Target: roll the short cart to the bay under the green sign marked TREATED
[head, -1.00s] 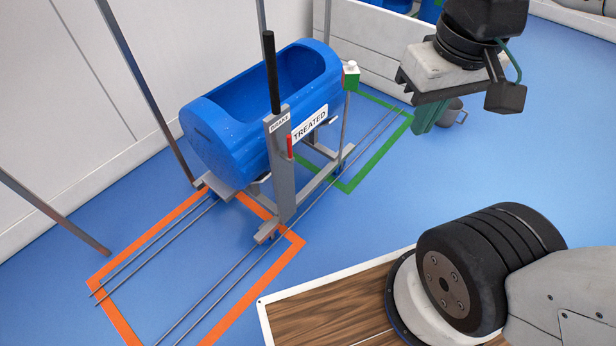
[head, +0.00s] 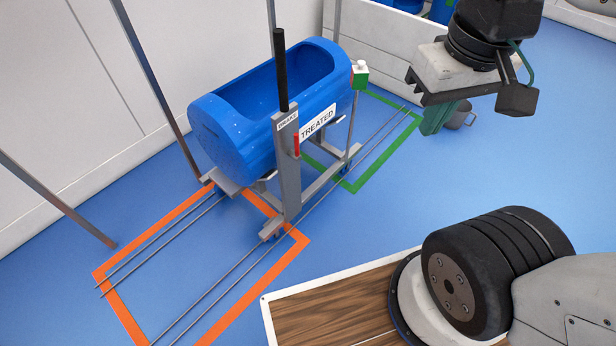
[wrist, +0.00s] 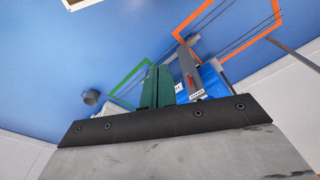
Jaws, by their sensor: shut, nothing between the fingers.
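A cart with a blue tub (head: 235,135) stands on floor rails in the head view. Part of the cart shows in the wrist view (wrist: 212,82). My gripper (head: 436,119) is shut and empty, above the floor right of the cart, apart from it. No overhead bay sign is visible.
A small green and white box (head: 360,75) tops a post at the cart's far end. Metal posts (head: 165,105) stand along the left. A grey pot (head: 462,116) is on the floor behind my gripper. Open blue floor (head: 560,170) lies to the right.

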